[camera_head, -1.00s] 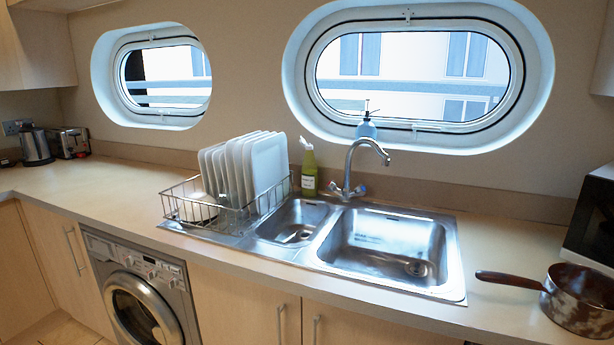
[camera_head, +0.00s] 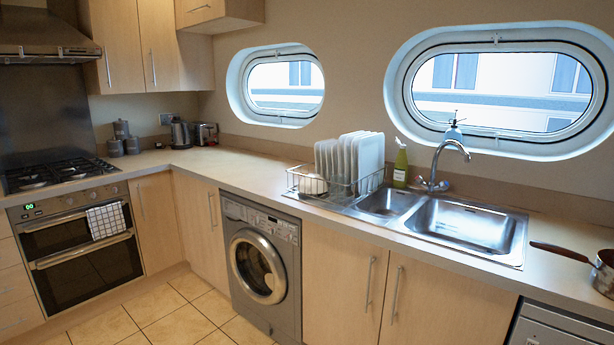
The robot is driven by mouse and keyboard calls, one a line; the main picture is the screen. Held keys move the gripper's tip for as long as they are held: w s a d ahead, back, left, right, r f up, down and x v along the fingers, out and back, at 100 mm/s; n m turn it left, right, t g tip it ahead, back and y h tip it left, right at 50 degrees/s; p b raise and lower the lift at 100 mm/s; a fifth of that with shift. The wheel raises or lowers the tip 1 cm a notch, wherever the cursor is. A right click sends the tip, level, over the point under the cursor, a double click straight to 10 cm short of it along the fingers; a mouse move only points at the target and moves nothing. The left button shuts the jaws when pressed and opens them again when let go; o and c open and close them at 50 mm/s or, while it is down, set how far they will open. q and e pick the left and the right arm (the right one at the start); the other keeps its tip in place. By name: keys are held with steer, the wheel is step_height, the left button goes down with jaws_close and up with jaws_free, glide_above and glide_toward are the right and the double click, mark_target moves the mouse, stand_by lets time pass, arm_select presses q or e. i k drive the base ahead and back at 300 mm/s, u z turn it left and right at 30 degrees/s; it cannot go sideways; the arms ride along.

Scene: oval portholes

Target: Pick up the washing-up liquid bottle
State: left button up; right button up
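Neither of my grippers shows in the head view.
A wire dish rack (camera_head: 300,184) with several white plates (camera_head: 366,157) stands left of the bottle. The tap (camera_head: 437,166) and steel sink (camera_head: 465,222) are to its right. A saucepan (camera_head: 603,272) sits far right. Tiled floor (camera_head: 160,312) is clear.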

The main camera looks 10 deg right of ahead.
mark_target(400, 171)
steer(key=u, duration=0.95)
steer(key=i, duration=0.35)
steer(key=z, duration=0.85)
steer(key=i, duration=1.4)
steer(key=z, duration=1.05)
